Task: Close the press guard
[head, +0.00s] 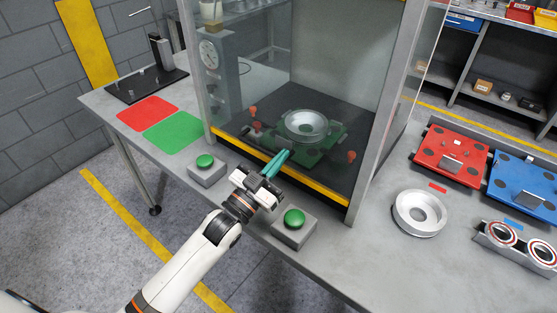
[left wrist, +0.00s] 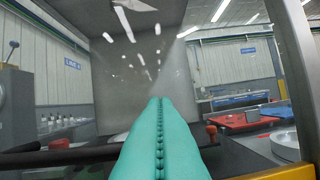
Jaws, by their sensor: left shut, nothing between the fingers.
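The press guard is a clear-walled enclosure with grey posts (head: 376,110) on the bench. My left gripper (head: 283,156) has teal fingers, shut and empty, at the middle of this yellow bar. I cannot tell whether they touch it. The left wrist view shows the shut fingers (left wrist: 159,130) pointing toward the enclosure. My right gripper is out of view.
Inside stand a metal ring (head: 305,124) and a green pallet (head: 283,147). Green-button boxes (head: 207,168) (head: 293,226) flank my left gripper at the bench front. Another ring (head: 420,213), a red pallet (head: 450,157) and a blue pallet (head: 524,184) lie to the right.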

